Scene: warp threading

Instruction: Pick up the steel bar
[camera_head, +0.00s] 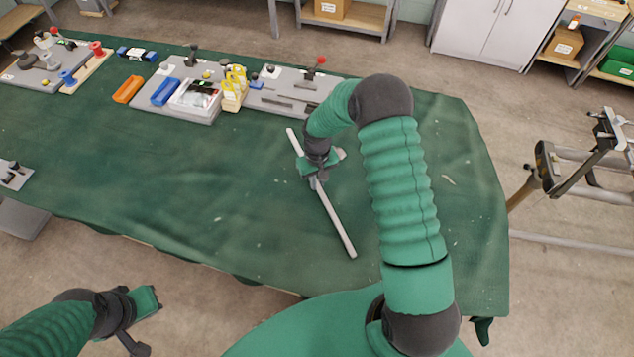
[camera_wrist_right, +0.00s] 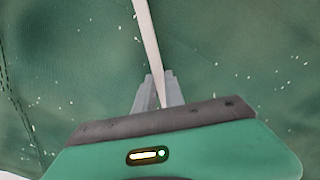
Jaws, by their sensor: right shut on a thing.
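The steel bar (camera_head: 336,228) is a long, thin, pale grey rod lying diagonally over the green-covered table in the head view. My right gripper (camera_head: 316,183) is at the bar's middle, shut on it. In the right wrist view the bar (camera_wrist_right: 148,38) runs up from between the grey fingers (camera_wrist_right: 158,92) of my right gripper. I cannot tell whether the bar touches the cloth. My left gripper (camera_head: 140,322) is at the lower left of the head view, off the table's front edge; its fingers are too unclear to tell whether they are open.
The green table (camera_head: 200,190) is clear around the bar. Grey boards with fixtures (camera_head: 290,90), an orange bin (camera_head: 128,89) and a blue bin (camera_head: 165,92) stand along its back edge. A metal stand (camera_head: 590,165) is beyond the right edge.

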